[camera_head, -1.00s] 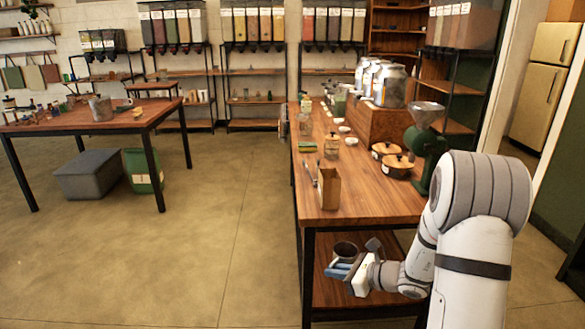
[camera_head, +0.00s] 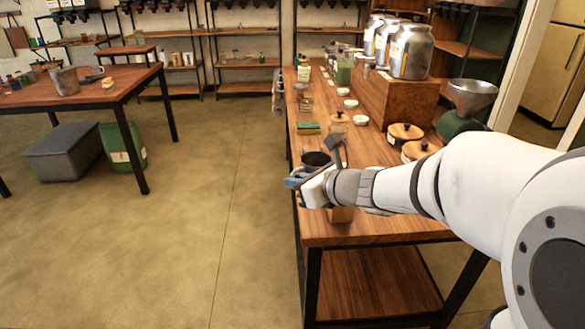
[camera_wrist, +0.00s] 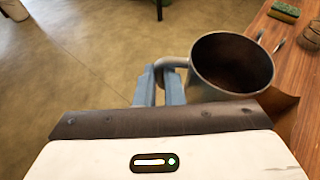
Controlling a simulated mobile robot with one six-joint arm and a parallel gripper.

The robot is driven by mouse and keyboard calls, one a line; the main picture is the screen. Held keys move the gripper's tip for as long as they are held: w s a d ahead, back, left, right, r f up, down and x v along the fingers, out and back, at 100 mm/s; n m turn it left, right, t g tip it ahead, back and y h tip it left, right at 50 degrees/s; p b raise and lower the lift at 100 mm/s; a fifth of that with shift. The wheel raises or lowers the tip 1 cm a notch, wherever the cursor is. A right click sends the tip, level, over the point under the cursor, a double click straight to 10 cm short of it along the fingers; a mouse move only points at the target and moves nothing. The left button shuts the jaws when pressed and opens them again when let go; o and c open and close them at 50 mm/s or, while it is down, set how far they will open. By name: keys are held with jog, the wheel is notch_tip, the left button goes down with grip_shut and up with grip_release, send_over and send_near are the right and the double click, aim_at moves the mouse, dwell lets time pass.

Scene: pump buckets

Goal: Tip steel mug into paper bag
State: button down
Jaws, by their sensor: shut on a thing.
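My gripper (camera_head: 298,179) is shut on the handle of the steel mug (camera_head: 317,160), at the left edge of the wooden counter (camera_head: 375,229). In the wrist view the blue fingers (camera_wrist: 160,80) pinch the handle, and the mug (camera_wrist: 232,65) is about upright with its mouth up. Its inside is dark brown; I cannot tell what it holds. The brown paper bag (camera_head: 341,214) stands on the counter, mostly hidden behind my gripper and wrist. In the wrist view a part of the bag (camera_wrist: 282,103) shows just right of the mug, partly covered by it.
A green-yellow sponge (camera_head: 308,128), a lidded jar (camera_head: 339,122) and small white dishes (camera_head: 350,104) stand farther along the counter. Wooden-lidded pots (camera_head: 404,133) and a grinder with a metal funnel (camera_head: 471,96) stand at the right. Open floor lies left of the counter.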

jog(key=d+r+m+p, duration=0.1)
jog(key=p, duration=0.1)
jog(key=w+r+m+y+p, duration=0.1)
jog(key=p, duration=0.2)
jog(key=d+r+m+y+p, duration=0.1)
jog(key=r+p, duration=0.1)
jog(key=shift+w+d+p, duration=0.25)
jog(key=shift+d+p, duration=0.1)
jog(key=shift+f, duration=0.2)
jog(key=shift+a, duration=0.1)
